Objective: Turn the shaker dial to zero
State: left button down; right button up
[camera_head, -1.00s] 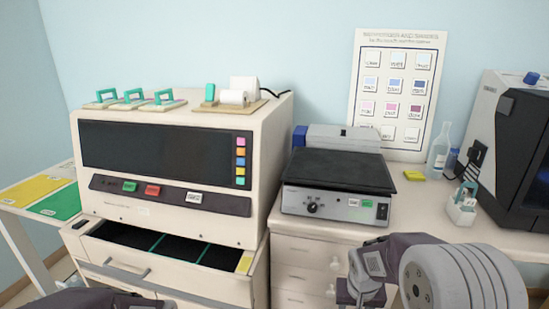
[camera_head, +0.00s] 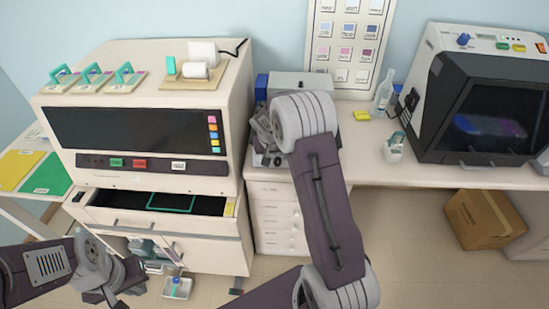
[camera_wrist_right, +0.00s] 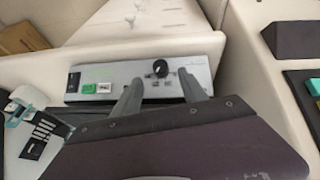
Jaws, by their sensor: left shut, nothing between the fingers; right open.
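The shaker (camera_head: 298,80) stands on the bench in the head view, mostly hidden behind my right arm. Its front panel (camera_wrist_right: 120,73) shows in the right wrist view, with the black round dial (camera_wrist_right: 161,68) and a green switch (camera_wrist_right: 88,87). My right gripper (camera_wrist_right: 161,77) is open, its fingertips on either side of the dial in that view; I cannot tell whether they touch it. In the head view my right gripper (camera_head: 262,133) is at the shaker's front, and the dial is hidden. My left gripper (camera_head: 112,295) is shut and empty, low at the left.
The large stainer (camera_head: 150,80) with an open drawer (camera_head: 110,215) stands left of the shaker. A bottle (camera_head: 384,92), a yellow pad (camera_head: 361,115) and a dark-fronted machine (camera_head: 485,105) are to the right. A cardboard box (camera_head: 480,218) lies on the floor.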

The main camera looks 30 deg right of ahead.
aim_at(277, 161)
jog(key=x, duration=0.5)
jog(key=shift+p, duration=0.4)
jog(key=shift+w+d+f, duration=0.15)
jog(key=shift+w+f, duration=0.05)
jog(key=shift+f, duration=0.4)
grip_shut()
